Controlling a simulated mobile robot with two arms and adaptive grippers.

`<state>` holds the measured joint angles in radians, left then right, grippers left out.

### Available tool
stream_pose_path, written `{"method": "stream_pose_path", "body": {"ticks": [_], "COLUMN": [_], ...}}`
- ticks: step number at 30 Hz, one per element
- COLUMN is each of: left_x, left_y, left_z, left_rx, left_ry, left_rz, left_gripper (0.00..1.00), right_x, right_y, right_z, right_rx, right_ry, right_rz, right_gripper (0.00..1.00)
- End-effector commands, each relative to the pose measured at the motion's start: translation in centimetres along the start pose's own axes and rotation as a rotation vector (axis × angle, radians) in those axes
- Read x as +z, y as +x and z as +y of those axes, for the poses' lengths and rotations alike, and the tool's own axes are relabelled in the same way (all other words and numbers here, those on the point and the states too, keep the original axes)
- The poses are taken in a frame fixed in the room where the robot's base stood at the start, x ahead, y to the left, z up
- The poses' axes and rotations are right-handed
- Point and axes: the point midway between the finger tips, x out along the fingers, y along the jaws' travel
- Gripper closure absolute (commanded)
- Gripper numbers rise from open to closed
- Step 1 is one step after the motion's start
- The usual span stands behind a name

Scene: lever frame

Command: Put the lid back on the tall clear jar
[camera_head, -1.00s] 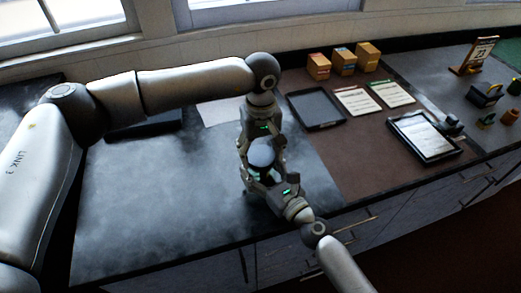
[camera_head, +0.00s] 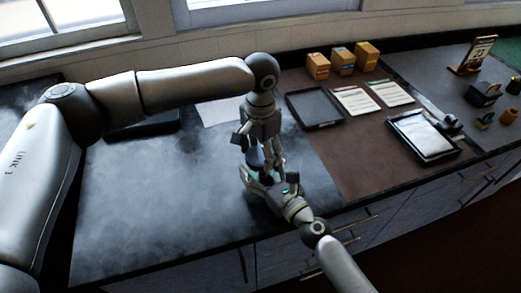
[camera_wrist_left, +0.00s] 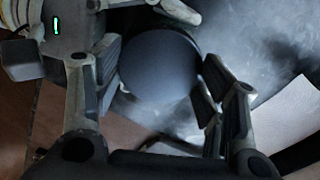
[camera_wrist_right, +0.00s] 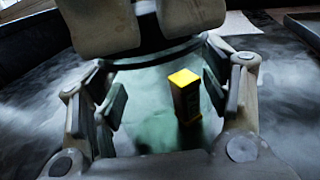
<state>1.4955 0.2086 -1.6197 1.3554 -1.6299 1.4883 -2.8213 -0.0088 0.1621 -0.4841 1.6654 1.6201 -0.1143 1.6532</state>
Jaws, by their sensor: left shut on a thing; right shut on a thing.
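My left gripper (camera_head: 262,140) points down above my right gripper (camera_head: 268,182) on the dark counter. The left wrist view shows a dark round lid (camera_wrist_left: 160,62) between the left gripper's fingers, which are shut on it. In the right wrist view, the right fingers (camera_wrist_right: 165,105) stand on both sides of the clear jar (camera_wrist_right: 150,95) and are shut on it. A yellow-topped dark block (camera_wrist_right: 185,92) shows through the jar. A dark edge lies across the jar's top, just under the left fingers; I cannot tell whether the lid is seated. In the head view the grippers hide most of the jar.
A white sheet (camera_head: 220,112) lies behind the grippers.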

Motion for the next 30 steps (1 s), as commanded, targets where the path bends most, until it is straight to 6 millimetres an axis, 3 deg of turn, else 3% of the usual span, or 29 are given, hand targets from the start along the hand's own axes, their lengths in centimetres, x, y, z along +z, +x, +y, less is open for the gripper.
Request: {"method": "stream_pose_path", "body": {"ticks": [1, 2, 6, 18, 30], "left_x": [0.0, 0.0, 0.0, 0.0, 0.0], "left_y": [-0.1, -0.1, -0.1, -0.3, -4.5], "left_z": [-0.1, -0.1, -0.1, -0.1, 0.0], "left_rx": [-0.002, -0.002, -0.002, -0.001, 0.0], "left_ry": [-0.002, -0.002, -0.003, -0.003, -0.003], "left_rz": [0.001, 0.001, 0.001, 0.001, 0.001], "left_gripper": [0.49, 0.32, 0.14, 0.13, 0.13], "right_x": [-0.1, -0.1, -0.1, -0.1, -0.1], "right_y": [0.0, 0.0, 0.0, 0.0, 0.0], "right_z": [-0.1, -0.1, -0.1, 0.0, 0.0], "right_rx": [-0.002, -0.002, -0.002, -0.001, 0.0], "right_ry": [0.0, 0.0, 0.0, -0.001, -0.001], "right_rz": [0.002, 0.002, 0.002, 0.002, 0.002], "right_gripper": [0.97, 0.97, 0.97, 0.97, 0.97]}}
